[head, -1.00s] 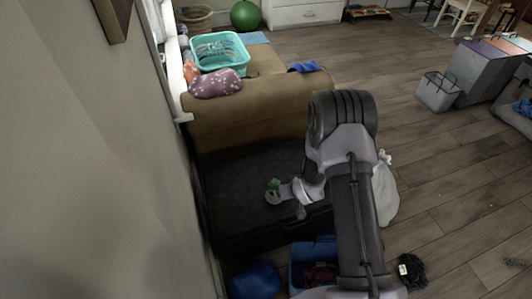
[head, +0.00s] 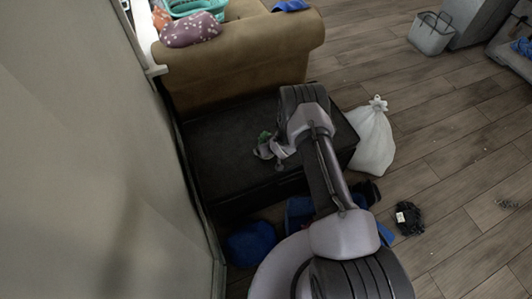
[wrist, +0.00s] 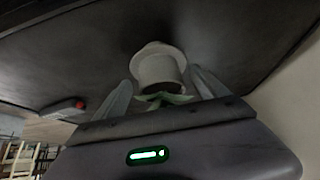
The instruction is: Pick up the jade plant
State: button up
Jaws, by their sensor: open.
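The jade plant shows as a small green patch (head: 264,136) on the dark low surface (head: 222,140), mostly hidden by my gripper in the head view. In the wrist view its pale pot (wrist: 157,66) appears upside down, with a few green leaves (wrist: 166,98) near my gripper's palm. My gripper (wrist: 162,82) is open, with one finger on each side of the plant. It also shows at the plant in the head view (head: 265,150). Whether either finger touches the pot, I cannot tell.
A brown sofa (head: 240,55) stands behind the dark surface, and a wall (head: 70,170) runs close along the left. A white bag (head: 372,140) stands to the right. A blue item (head: 252,242) and a black bundle (head: 408,217) lie in front. Open floor (head: 450,150) is at the right.

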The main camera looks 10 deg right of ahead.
jog(key=shift+w+f, duration=0.25)
jog(key=shift+f, duration=0.25)
jog(key=shift+r, duration=0.15)
jog(key=c, duration=1.7)
jog(key=shift+o, duration=0.2)
jog(key=shift+r, duration=0.1)
